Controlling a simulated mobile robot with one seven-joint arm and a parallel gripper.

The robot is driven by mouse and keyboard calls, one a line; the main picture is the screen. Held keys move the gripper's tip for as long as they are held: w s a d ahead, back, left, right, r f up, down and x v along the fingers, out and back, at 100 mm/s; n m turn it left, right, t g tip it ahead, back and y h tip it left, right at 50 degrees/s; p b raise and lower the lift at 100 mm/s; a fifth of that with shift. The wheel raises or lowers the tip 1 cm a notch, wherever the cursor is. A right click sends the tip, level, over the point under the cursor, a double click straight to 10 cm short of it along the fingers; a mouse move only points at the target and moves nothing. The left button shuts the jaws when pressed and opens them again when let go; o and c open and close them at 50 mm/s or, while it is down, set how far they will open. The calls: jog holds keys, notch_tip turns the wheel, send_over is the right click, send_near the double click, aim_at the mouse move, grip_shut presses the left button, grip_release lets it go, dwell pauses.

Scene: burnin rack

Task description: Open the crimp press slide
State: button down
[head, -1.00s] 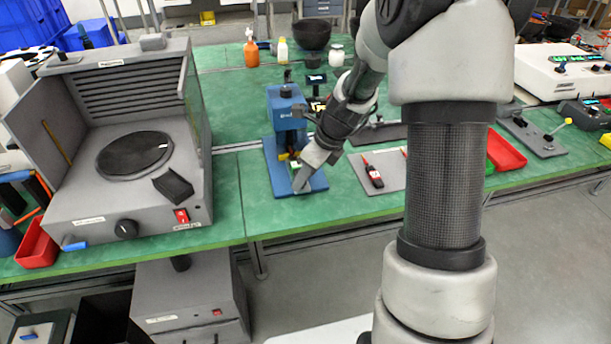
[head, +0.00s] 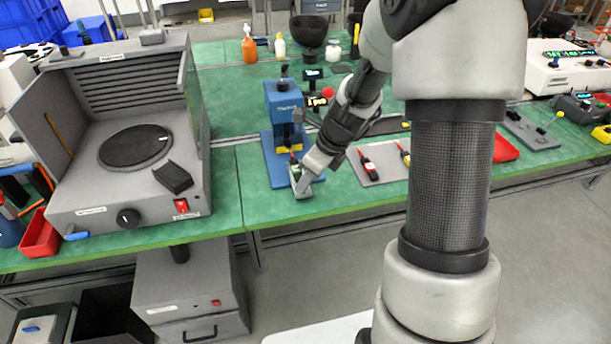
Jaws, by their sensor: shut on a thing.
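The blue crimp press (head: 284,103) stands upright on its blue base plate (head: 276,172) near the front edge of the green bench. A small pale grey slide (head: 295,173) with a dark and greenish top sits low at the front of the press, reaching to the base plate's front edge. My gripper (head: 301,190) comes in from the upper right and is shut on the front end of the slide. The fingers are small here and partly hide the slide and the right side of the base plate.
A grey hooded machine (head: 100,195) stands left of the press. A grey mat (head: 385,170) with red-handled tools lies to the right, partly behind my arm. A red tray (head: 505,149) is further right. Bottles and a black bowl (head: 308,30) stand behind. Bench between hooded machine and press is clear.

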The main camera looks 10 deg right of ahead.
jog(key=c, duration=1.6)
grip_release()
jog(key=shift+w, duration=0.15)
jog(key=shift+r, duration=0.1)
jog(key=p+v, duration=0.4)
jog(key=v, duration=1.3)
jog(key=shift+d+r, duration=0.1)
jog(key=s+a+r+n+h+p, duration=0.1)
jog(key=s+a+r+n+p, duration=0.1)
jog(key=s+r+n, duration=0.4)
jog(key=s+a+r+n+t+h+p, duration=0.1)
jog(key=s+r+n+p, duration=0.4)
jog(key=n, duration=0.7)
jog(key=s+a+r+n+t+h+p, duration=0.1)
jog(key=s+a+r+n+p, duration=0.1)
jog(key=s+r+n+p, duration=0.2)
jog(key=shift+s+a+r+n, duration=0.1)
jog(key=shift+s+r+n, duration=0.5)
jog(key=shift+r+n, duration=0.3)
jog(key=shift+s+a+r+n, duration=0.1)
jog(key=shift+s+r+n, duration=0.45)
jog(key=shift+r+n, duration=0.3)
jog(key=shift+s+a+r+n, duration=0.1)
jog(key=shift+s+r+n, duration=0.6)
jog(key=shift+r, duration=0.3)
